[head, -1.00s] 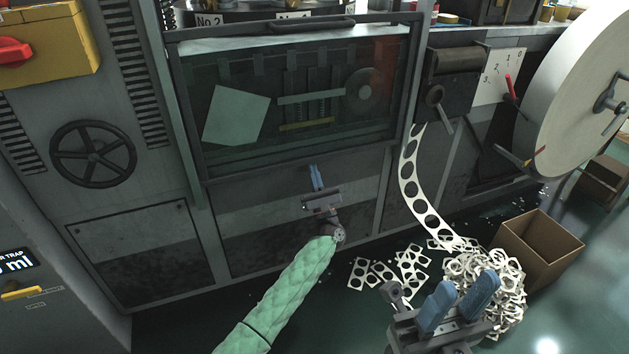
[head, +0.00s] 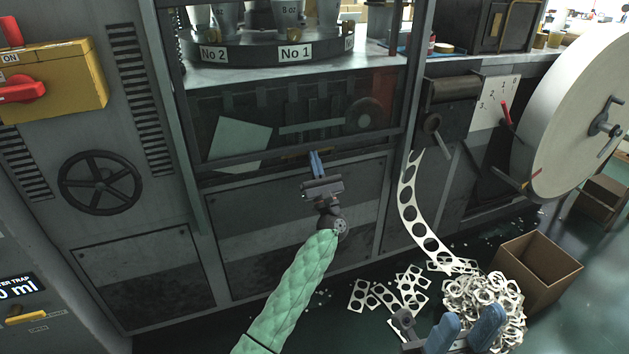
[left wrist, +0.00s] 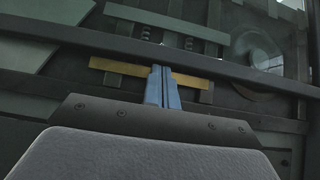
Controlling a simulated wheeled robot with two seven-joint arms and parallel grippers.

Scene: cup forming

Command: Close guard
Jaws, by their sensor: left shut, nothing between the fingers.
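The guard (head: 375,139) is a see-through panel in a dark frame on the front of the machine. Its lower bar crosses below the dark opening, and its top edge is out of view. The bar also crosses the left wrist view (left wrist: 240,74). My left gripper (head: 316,157) points up at this bar, shut and empty. Its blue fingertips (left wrist: 162,68) are at the bar's lower edge; whether they touch is hard to tell. My right gripper (head: 467,328) is open and empty at the bottom of the head view, partly cut off, in front of the scrap pile.
Behind the guard is a turret (head: 335,50) with grey cups. A punched strip (head: 411,200) hangs at right to a scrap pile (head: 490,296) and a cardboard box (head: 537,270). A handwheel (head: 100,182) is at left, and a large reel (head: 575,110) at right.

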